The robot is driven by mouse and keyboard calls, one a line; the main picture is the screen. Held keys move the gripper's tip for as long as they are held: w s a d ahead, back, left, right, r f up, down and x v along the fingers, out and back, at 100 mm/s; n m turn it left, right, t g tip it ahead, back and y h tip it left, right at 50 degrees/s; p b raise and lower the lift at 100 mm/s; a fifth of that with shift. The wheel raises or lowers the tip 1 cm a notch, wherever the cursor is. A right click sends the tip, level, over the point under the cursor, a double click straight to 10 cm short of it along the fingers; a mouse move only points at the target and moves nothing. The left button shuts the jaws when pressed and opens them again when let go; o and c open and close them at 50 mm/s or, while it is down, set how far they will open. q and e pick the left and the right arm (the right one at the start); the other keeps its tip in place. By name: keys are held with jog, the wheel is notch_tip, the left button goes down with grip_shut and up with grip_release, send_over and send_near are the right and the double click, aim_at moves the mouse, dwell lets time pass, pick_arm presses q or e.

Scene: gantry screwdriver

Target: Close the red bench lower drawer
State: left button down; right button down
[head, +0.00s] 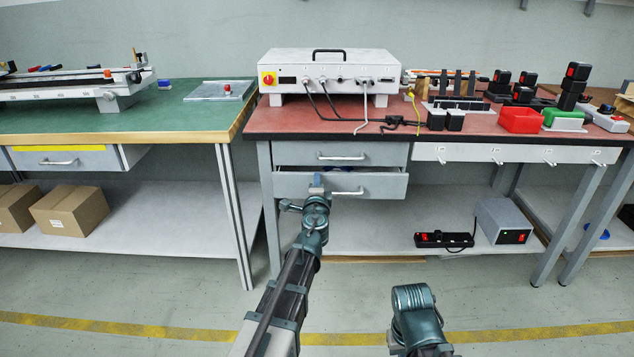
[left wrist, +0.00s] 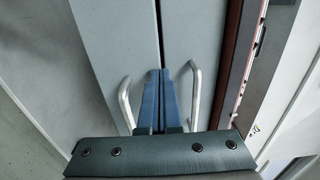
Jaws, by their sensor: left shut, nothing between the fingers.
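The red bench (head: 455,142) holds two grey drawers under its left end. The lower drawer (head: 380,187) stands a little out, with a dark gap above its front and a bar handle (head: 347,192). The upper drawer (head: 386,153) looks flush. My left gripper (head: 316,181) is at the left part of the lower drawer front, left of its handle. In the left wrist view, turned sideways, its blue fingers (left wrist: 158,98) are together and empty between the lower handle (left wrist: 125,104) and the upper handle (left wrist: 194,94). I cannot tell whether they touch the front.
A green bench (head: 190,115) stands at the left, with its own drawer (head: 62,160) and cardboard boxes (head: 70,208) below. A white device (head: 330,70) sits on the red bench. A power strip (head: 443,240) and grey box (head: 508,220) lie on the lower shelf.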

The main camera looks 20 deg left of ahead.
pick_arm(q)
jog(key=x, duration=0.2)
jog(key=shift+w, duration=0.3)
jog(key=shift+s, duration=0.3)
